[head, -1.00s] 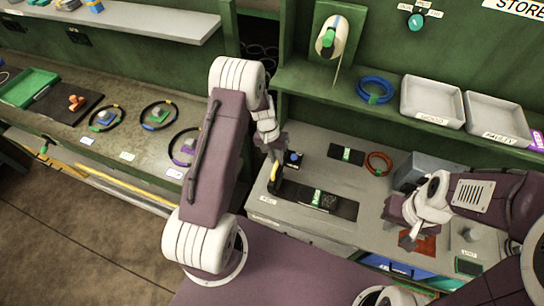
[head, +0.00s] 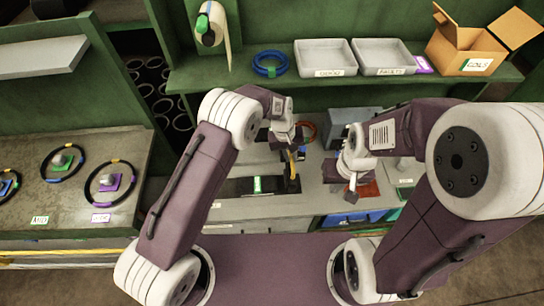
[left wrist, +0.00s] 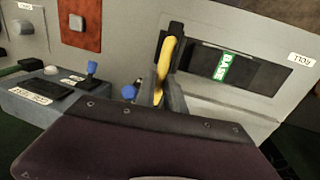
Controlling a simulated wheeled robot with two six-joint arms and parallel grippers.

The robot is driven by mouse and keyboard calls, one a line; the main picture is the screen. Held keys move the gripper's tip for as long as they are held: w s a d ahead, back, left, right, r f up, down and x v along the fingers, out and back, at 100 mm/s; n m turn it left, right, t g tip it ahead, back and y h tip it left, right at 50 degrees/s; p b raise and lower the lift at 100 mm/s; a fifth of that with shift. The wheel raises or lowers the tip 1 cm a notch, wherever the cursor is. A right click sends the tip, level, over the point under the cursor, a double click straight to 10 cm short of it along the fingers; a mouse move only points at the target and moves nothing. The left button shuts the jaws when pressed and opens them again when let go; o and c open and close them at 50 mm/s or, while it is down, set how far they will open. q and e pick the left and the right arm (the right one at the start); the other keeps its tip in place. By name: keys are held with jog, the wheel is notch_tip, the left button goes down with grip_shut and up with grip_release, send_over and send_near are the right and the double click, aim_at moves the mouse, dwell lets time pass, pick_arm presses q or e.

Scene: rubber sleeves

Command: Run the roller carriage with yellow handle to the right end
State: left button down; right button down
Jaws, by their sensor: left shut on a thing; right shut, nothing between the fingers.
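The roller carriage's yellow handle (head: 291,168) stands at the right end of the black bed (head: 235,186), to the right of the green label. Whether it touches the end stop I cannot tell. My left gripper (head: 290,151) is shut on the handle from above. In the left wrist view the yellow handle (left wrist: 169,62) rises between my fingers (left wrist: 166,95), with the black bed and green BASE label (left wrist: 223,66) to its right. The carriage's lower part is mostly hidden by the fingers. My right gripper (head: 350,194) is shut and empty, above a red square (head: 370,190).
A grey box (head: 345,122) and a red ring (head: 307,132) lie behind the bed. Blue-knobbed controls (left wrist: 91,68) sit beside it in the left wrist view. Grey trays (head: 325,58) and a cardboard box (head: 465,45) stand on the shelf. Rings (head: 110,182) lie on the left bench.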

pick_arm(q)
jog(key=d, duration=0.3)
jog(key=shift+w+r, duration=0.1)
jog(key=shift+w, duration=0.05)
pick_arm(e)
jog(key=shift+d+f, duration=0.2)
jog(key=shift+d, duration=0.1)
pick_arm(q)
jog(key=c, duration=1.4)
grip_release()
jog(key=shift+d, duration=0.2)
pick_arm(e)
jog(key=shift+d, duration=0.25)
jog(key=shift+f, duration=0.1)
